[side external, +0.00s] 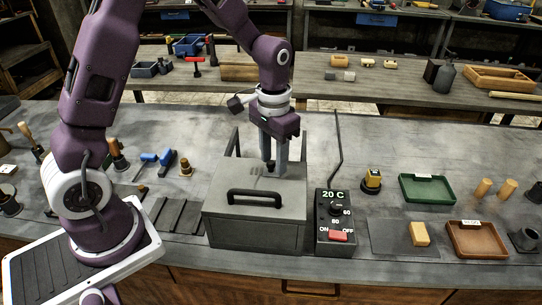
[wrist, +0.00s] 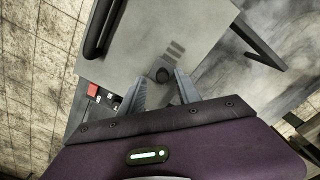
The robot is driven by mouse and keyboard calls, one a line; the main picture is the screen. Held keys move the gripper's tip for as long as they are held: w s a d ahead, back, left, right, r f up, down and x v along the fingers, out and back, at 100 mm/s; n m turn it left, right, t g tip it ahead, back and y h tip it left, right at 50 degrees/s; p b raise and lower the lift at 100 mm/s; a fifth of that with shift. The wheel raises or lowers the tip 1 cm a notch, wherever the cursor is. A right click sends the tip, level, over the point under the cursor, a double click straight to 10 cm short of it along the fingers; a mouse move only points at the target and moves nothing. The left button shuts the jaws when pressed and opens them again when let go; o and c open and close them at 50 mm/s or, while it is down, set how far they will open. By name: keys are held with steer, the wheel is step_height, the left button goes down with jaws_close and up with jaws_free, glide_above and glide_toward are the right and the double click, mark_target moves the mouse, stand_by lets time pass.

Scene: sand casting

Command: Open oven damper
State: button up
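The oven is a grey box (side external: 255,222) with a black handle (side external: 255,197) on its lid, standing on the bench. The wrist view shows its grey top (wrist: 140,45) with several vent slots (wrist: 175,50) and a small dark damper knob (wrist: 162,74). My gripper (side external: 273,168) points down at the back part of the oven top. In the wrist view, my gripper (wrist: 162,82) is open, with one finger on each side of the knob. Gaps appear between knob and fingers; contact is not clear. In the side view the fingers mostly hide the knob.
A control box (side external: 336,222) reading 20 C, with a red switch (side external: 338,236), stands just right of the oven, its cable running up behind. A green tray (side external: 428,189) and a brown tray (side external: 477,240) lie farther right. Dark plates (side external: 178,214) and hand tools lie left.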

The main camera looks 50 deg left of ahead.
step_height(320, 180, up, 7)
steer(key=shift+r, duration=0.1)
stand_by(0.4)
steer(key=s+d+r+t, duration=0.2)
steer(key=s+r+t, duration=0.1)
steer(key=s+r, duration=0.75)
steer(key=s+f+t, duration=0.1)
steer(key=s+t, duration=0.1)
steer(key=s, duration=0.9)
steer(key=shift+d+t, duration=0.15)
steer(key=shift+t, duration=0.15)
